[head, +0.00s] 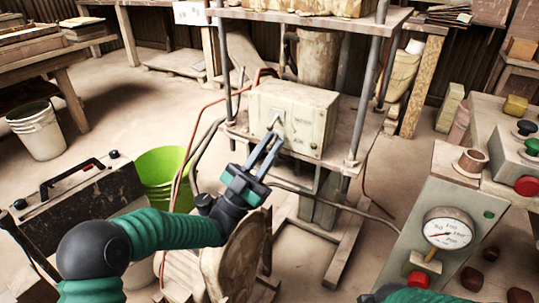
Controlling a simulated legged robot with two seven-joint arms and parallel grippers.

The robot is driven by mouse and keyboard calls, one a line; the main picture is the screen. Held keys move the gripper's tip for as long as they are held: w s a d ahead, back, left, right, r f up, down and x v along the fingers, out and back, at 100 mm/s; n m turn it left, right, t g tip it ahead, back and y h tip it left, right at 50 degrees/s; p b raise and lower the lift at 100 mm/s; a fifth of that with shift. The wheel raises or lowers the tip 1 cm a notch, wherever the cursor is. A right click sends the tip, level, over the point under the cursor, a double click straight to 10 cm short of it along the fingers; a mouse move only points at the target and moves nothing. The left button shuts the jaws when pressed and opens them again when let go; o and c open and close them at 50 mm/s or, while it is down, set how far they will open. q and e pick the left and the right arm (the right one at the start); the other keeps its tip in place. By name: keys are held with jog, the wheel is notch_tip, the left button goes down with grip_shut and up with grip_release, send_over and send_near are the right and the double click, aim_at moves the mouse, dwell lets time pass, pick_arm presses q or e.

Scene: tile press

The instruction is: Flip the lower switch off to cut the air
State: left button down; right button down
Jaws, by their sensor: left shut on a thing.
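The pale, worn switch box (310,102) stands on the press shelf, with faint lettering that seems to read MOTOR and, below it, AIR. A small metal switch lever (278,119) shows on its front, left of the upper lettering. My left gripper (274,139) reaches up to the box's front from below. Its two grey fingers are shut on the lower switch, left of the lower lettering. The fingers hide that switch, so I cannot tell its position. My right gripper is not in view; only a bit of my right arm shows at the bottom edge.
Red and black hoses (191,137) hang left of the box, near my left arm. Grey press posts (367,85) flank it. A green bucket (164,168) stands at left. A gauge panel (418,190) with a red button stands at right.

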pick_arm(q)
jog(key=shift+d+f, duration=0.1)
jog(key=shift+f, duration=0.1)
jog(key=c, duration=1.6)
grip_release()
jog(key=shift+c, duration=0.2)
jog(key=p+v, duration=0.2)
jog(key=v, duration=0.2)
jog(key=shift+s+a+f, duration=0.1)
jog(key=shift+a+f, duration=0.15)
jog(key=s+a+p, duration=0.2)
jog(key=s+a, duration=0.5)
jog(key=a, duration=0.2)
jog(key=shift+s+a+f+p, duration=0.2)
jog(key=shift+s+a+p, duration=0.05)
jog(key=shift+a+p, duration=0.1)
